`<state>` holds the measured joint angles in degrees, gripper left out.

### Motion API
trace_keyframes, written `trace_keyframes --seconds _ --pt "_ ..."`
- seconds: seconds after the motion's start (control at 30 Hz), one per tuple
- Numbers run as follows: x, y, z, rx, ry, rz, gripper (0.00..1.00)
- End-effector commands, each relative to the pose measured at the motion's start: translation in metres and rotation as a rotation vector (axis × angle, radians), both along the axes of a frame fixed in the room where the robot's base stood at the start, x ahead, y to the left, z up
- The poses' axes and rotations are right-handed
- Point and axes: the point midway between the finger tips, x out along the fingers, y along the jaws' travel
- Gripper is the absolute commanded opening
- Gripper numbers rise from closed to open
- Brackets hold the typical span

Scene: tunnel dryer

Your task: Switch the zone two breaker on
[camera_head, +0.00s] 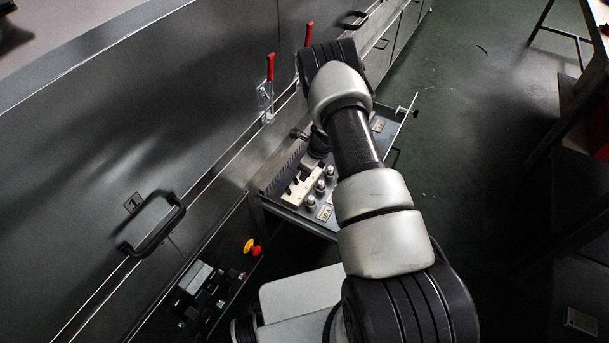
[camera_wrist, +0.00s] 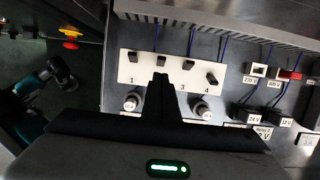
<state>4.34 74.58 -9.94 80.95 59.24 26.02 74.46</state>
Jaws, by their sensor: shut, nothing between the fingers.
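The white breaker strip (camera_wrist: 147,67) sits in the open drawer panel, with several dark toggles and printed numbers 1, 3 and 4 visible. The zone two breaker (camera_wrist: 161,62) is the second toggle from the left; its number is hidden behind my gripper. My gripper (camera_wrist: 161,77) is shut and empty, its tips just below that toggle in the wrist view. Whether they touch it I cannot tell. The toggle at number 4 (camera_wrist: 211,79) appears lower than the others. In the head view the strip (camera_head: 302,186) shows partly, beside my arm.
Round knobs (camera_wrist: 201,109) sit below the strip, with labelled terminals (camera_wrist: 246,112) to the right. A slotted wire duct (camera_wrist: 220,22) with blue wires runs above. A red and yellow emergency button (camera_head: 252,247) is on the machine front. Red-handled clamps (camera_head: 269,70) stand along the machine.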

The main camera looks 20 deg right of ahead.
Motion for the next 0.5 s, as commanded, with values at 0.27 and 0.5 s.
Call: trace_keyframes --seconds 0.27,0.5 --pt "-0.011 -0.013 0.062 0.0 -0.003 -0.002 0.0" --pt "-0.023 -0.023 0.117 0.0 -0.003 -0.001 0.0"
